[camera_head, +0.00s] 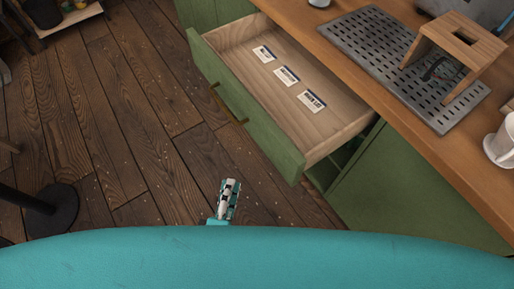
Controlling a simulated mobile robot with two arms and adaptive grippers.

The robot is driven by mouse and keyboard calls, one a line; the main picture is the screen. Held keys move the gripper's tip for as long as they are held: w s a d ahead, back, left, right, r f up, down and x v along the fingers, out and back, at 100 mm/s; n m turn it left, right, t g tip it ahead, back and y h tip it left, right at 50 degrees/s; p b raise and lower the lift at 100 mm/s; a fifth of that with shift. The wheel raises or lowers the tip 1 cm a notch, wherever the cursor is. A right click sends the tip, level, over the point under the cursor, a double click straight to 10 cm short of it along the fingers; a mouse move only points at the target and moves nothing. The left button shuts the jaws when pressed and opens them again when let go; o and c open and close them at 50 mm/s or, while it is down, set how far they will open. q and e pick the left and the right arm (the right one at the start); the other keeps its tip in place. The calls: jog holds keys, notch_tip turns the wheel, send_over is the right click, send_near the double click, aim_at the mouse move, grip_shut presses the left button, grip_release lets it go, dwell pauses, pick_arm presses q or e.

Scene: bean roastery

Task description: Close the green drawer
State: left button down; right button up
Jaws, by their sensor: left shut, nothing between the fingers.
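The green drawer (248,108) stands pulled open from the green cabinet below the wooden counter. Its front carries a brass-coloured handle (228,104). Several white labelled cards (287,76) lie on its light wood bottom. My left gripper (231,184) is shut and empty. In the picture it is below the drawer front, near the front's lower right end, with a visible gap between them. Most of the left arm is hidden behind my teal body at the bottom. My right gripper is not in view.
The wooden counter (405,125) bears a grey slotted tray (376,50), a small wooden stand (462,40) and a white mug (502,142). A black round stand base (50,212) is on the floor at left. The plank floor (120,120) left of the drawer is clear.

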pick_arm(q)
jog(key=p, duration=0.2)
send_near(255, 128)
jog(key=w+a, duration=0.2)
jog(key=a, duration=0.1)
jog(key=w+d, duration=0.3)
jog(key=shift+d+f, duration=0.25)
jog(key=shift+d, duration=0.15)
